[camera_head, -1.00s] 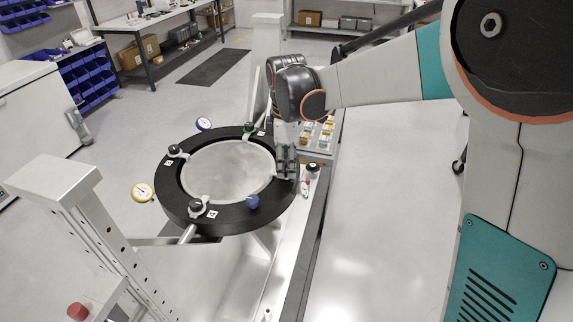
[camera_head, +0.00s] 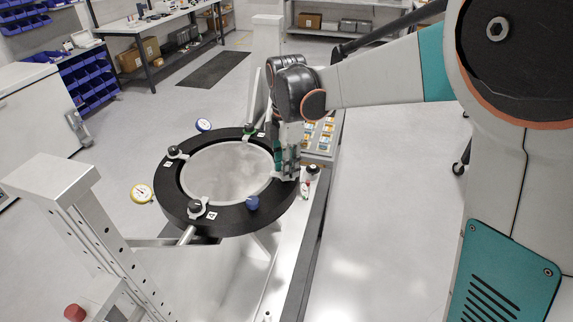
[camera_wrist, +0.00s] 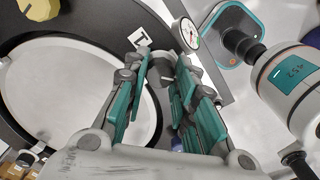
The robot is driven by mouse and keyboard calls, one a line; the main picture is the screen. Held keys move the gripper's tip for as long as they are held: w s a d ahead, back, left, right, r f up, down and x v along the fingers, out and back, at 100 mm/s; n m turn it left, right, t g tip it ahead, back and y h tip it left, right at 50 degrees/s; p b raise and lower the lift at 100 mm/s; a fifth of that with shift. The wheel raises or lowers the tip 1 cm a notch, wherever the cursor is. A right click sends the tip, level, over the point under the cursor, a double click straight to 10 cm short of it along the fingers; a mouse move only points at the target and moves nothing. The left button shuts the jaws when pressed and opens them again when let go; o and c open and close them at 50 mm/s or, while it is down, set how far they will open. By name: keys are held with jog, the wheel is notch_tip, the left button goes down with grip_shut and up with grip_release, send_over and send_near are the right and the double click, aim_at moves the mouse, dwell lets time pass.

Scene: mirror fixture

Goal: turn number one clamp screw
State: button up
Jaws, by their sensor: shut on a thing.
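The mirror (camera_head: 228,172) is a round pale disc inside a black ring (camera_head: 228,222). My gripper (camera_head: 287,172) points down at the ring's right side in the head view. In the wrist view, my gripper (camera_wrist: 162,68) has its teal and grey fingers on both sides of a dark clamp screw knob (camera_wrist: 164,76) and is shut on it. A white tag (camera_wrist: 140,38) that seems to read 1 lies on the ring beside this knob. The fingers hide much of the knob, and in the head view I cannot make it out.
A metal column (camera_head: 65,185) stands left.

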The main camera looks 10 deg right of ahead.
jog(key=o, duration=1.1)
notch_tip(320, 180, up, 12)
jog(key=s+d+f+m+t+b, duration=0.2)
jog(key=s+d+f+m+b, duration=0.2)
jog(key=s+f+m, duration=0.3)
jog(key=s+d+f+m+t+b, duration=0.2)
jog(key=s+d+f+m+b, duration=0.2)
jog(key=s+f+m, duration=0.3)
jog(key=s+d+f+m+t+b, duration=0.3)
jog(key=s+d+f+m+b, duration=0.1)
jog(key=s+f+m+b, duration=0.2)
jog(key=shift+s+d+f+m+b, duration=0.2)
jog(key=shift+s+f+m, duration=0.2)
jog(key=shift+s, duration=0.25)
jog(key=shift+s+d+f+m+b, duration=0.15)
jog(key=shift+s+f+m, duration=0.15)
jog(key=shift+s+m, duration=0.3)
